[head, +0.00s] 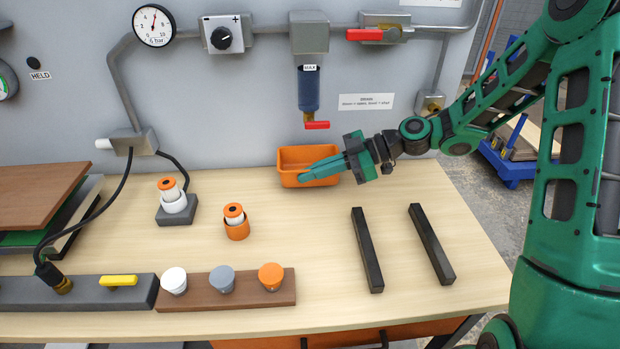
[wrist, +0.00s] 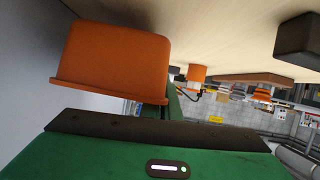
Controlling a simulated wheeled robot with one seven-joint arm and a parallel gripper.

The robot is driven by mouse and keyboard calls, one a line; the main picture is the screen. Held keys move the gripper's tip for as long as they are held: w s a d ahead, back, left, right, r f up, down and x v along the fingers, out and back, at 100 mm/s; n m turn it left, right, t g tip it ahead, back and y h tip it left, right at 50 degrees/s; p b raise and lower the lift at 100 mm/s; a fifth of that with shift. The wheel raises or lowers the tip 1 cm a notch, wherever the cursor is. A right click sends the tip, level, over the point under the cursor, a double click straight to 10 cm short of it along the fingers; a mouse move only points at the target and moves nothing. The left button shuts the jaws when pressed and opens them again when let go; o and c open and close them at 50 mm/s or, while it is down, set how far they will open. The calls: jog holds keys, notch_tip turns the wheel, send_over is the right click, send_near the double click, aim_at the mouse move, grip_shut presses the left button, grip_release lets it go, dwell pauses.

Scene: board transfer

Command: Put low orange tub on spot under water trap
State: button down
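The low orange tub (head: 292,179) stands on the table at the back, close to the panel. The water trap (head: 309,90), a dark blue bowl with a red lever below, hangs on the panel above the tub. My gripper (head: 303,175) reaches in from the right, its teal fingers at the tub's near rim and overlapping its front wall. In the wrist view the tub (wrist: 115,58) appears upside down, its base against the tabletop. The fingers are mostly hidden there, so whether they grip the rim is unclear. The spot's marking is not visible.
Two dark bars (head: 367,250) lie on the table at right. An orange-and-white cup (head: 236,222) and a grey stand (head: 176,214) are left of the tub. A brown rack (head: 225,297) with several knobs lies in front. Table room is free between tub and bars.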

jog(key=shift+f, duration=0.8)
jog(key=shift+w+a+f, duration=0.1)
jog(key=shift+a+f, duration=0.15)
jog(key=shift+d, duration=0.2)
jog(key=shift+f, duration=0.15)
jog(key=c, duration=2)
grip_release()
jog(key=v, duration=1.2)
